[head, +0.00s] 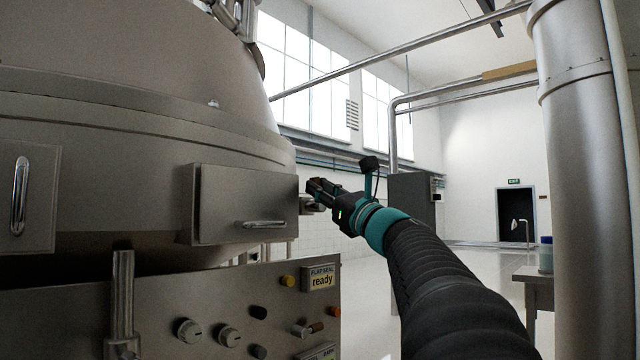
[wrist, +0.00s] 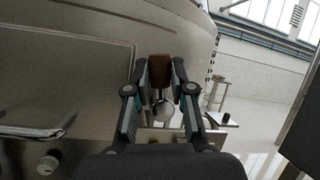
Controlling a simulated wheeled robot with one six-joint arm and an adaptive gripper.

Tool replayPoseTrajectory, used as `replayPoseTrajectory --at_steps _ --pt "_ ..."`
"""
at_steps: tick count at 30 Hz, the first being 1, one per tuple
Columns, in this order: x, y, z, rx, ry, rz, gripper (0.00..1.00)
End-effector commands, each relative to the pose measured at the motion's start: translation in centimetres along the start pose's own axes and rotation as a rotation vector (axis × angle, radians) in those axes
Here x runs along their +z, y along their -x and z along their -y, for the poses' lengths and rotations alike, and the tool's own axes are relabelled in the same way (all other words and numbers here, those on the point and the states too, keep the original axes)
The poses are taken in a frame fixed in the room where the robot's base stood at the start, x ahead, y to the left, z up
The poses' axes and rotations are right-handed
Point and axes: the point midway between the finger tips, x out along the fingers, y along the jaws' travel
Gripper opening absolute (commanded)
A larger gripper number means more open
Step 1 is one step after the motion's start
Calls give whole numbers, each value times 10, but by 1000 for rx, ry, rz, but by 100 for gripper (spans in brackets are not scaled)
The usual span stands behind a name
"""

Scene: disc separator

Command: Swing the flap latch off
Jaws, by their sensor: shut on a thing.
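The flap (head: 228,195) is a grey metal door with a bar handle (head: 265,224) on the side of the big round separator. It fills the left of the wrist view (wrist: 70,90) and looks closed. The flap latch (wrist: 160,70), with a brown block-like grip, is at the flap's right edge. My gripper (head: 314,187) is at that edge, and in the wrist view its two fingers (wrist: 160,80) are shut on the brown grip. A shiny metal ball (wrist: 163,110) shows just below the grip between the fingers. The latch is mostly hidden by my gripper in the head view.
A control panel (head: 215,290) with several knobs sits below the flap, with a sign (head: 321,278) reading "FLAP SEAL ready". A thick steel column (head: 580,170) stands at right. A small table (head: 530,280) is beside it. Open floor lies beyond my arm.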

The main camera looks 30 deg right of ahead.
Motion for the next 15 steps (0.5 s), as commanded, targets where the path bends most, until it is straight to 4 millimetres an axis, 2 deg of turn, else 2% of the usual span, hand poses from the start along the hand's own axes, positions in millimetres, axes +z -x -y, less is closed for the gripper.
replayPoseTrajectory --at_steps 7,15 --pt "2 -2 6 -61 -132 -29 0" --pt "0 -2 8 -92 -203 -44 0"
